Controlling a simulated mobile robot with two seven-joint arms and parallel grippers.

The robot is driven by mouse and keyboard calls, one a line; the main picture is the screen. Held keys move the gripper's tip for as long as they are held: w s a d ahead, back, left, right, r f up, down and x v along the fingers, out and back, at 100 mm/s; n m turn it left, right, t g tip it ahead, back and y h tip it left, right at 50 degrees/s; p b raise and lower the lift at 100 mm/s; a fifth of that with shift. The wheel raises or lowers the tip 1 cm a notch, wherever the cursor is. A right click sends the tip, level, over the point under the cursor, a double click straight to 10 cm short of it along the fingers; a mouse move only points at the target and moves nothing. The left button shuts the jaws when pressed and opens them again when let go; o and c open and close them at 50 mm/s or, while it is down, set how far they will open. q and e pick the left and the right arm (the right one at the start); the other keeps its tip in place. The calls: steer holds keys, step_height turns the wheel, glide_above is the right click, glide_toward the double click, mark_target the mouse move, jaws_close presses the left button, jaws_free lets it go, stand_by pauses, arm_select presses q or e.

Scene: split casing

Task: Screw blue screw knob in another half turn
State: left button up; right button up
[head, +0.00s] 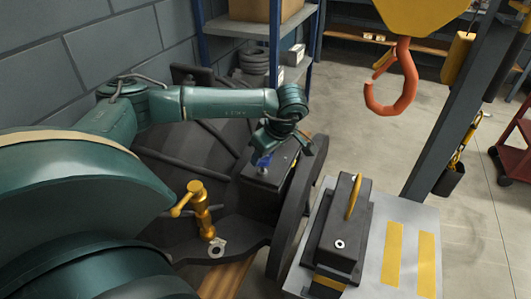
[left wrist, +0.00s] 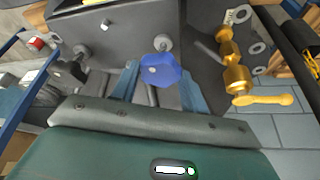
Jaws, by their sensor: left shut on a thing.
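The blue screw knob (head: 263,160) sits on top of a dark block (head: 262,180) on the casing in the head view. In the left wrist view the knob (left wrist: 160,70) is a blue many-sided head close in front of the palm. My left gripper (head: 272,148) reaches down to it from the arm above. In the left wrist view the blue fingers of my left gripper (left wrist: 160,80) stand on either side of the knob, shut on it. The knob's shaft is mostly hidden. My right gripper is in neither view.
A brass clamp with a side handle (head: 200,208) stands on the dark casing (head: 240,229), left of the knob. A black block with a yellow handle (head: 340,225) is on a metal plate (head: 407,222) at the right. An orange hook (head: 408,85) hangs above open floor.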

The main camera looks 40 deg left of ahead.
arm_select(q)
steer(key=shift+s+m+t+h+b, duration=0.15)
steer(key=shift+m+t+b, duration=0.2)
steer(key=shift+m, duration=0.75)
steer(key=shift+s+m+t+h+b, duration=0.15)
steer(key=shift+m+t, duration=0.3)
steer(key=shift+m, duration=0.65)
steer(key=shift+w, duration=0.1)
steer(key=o, duration=1)
steer(key=v, duration=1.3)
steer(key=shift+r, duration=0.1)
steer(key=shift+d, duration=0.1)
